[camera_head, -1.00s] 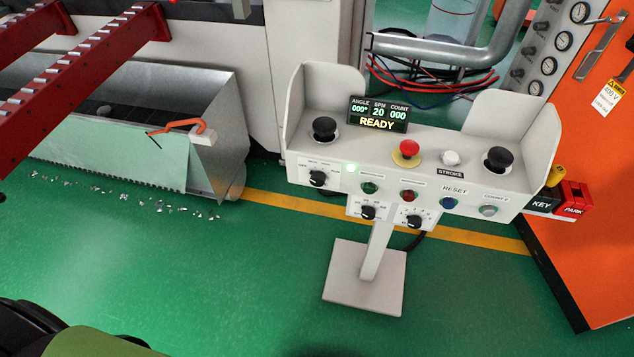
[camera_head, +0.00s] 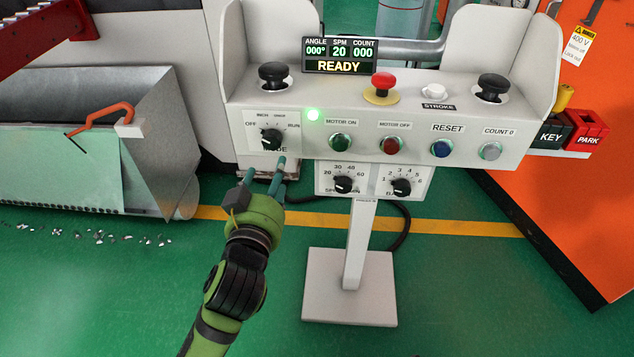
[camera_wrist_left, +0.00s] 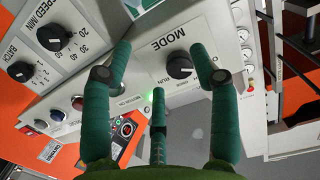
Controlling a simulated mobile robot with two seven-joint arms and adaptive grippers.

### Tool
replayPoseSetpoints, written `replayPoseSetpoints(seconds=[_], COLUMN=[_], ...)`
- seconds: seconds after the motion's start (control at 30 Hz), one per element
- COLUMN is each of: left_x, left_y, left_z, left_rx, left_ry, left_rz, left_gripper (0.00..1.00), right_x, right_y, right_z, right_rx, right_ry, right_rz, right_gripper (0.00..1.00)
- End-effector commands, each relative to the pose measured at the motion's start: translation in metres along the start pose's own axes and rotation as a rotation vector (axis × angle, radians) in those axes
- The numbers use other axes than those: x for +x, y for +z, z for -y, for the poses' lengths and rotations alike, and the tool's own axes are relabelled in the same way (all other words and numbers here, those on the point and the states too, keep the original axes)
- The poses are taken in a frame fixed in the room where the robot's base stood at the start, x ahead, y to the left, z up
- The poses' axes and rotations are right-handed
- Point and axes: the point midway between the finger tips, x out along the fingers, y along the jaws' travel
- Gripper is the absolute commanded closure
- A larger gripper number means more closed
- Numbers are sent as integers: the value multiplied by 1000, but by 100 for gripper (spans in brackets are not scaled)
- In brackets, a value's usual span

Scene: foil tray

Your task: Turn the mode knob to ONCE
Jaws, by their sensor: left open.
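The black mode knob (camera_head: 271,139) is on the white plate at the left end of the control panel (camera_head: 230,85), with the labels OFF, INCH, ONCE and RUN around it. It also shows in the left wrist view (camera_wrist_left: 180,66). Its pointer is too small to read surely. My left gripper (camera_head: 264,170) is open, just below and in front of the knob, and apart from it. In the left wrist view its green fingers (camera_wrist_left: 162,52) are spread, with the knob between the two upper ones, nearer the right one. My right gripper is not in view.
Speed (camera_head: 343,185) and batch (camera_head: 401,187) knobs sit below the panel. The display (camera_head: 340,56) reads READY. A metal bin (camera_head: 165,130) stands left.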

Motion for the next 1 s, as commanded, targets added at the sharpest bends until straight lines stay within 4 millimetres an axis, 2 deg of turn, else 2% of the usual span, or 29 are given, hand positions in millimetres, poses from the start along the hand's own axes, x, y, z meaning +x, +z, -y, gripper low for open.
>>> replayPoseSetpoints(seconds=[0.1,0.23,0.7,1.0], left_x=[-14,-16,45,51], left_y=[-22,-33,-39,-40], left_z=[5,7,8,9], left_rx=[-42,-57,-55,-56], left_ry=[-14,-18,-18,-17], left_rz=[-75,-99,-98,-97], left_gripper=[40,40,40,40], right_x=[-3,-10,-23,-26], right_y=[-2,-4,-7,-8], right_z=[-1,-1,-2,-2], right_rx=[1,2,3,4], right_ry=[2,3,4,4], right_rz=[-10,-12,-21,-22], right_gripper=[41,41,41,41])
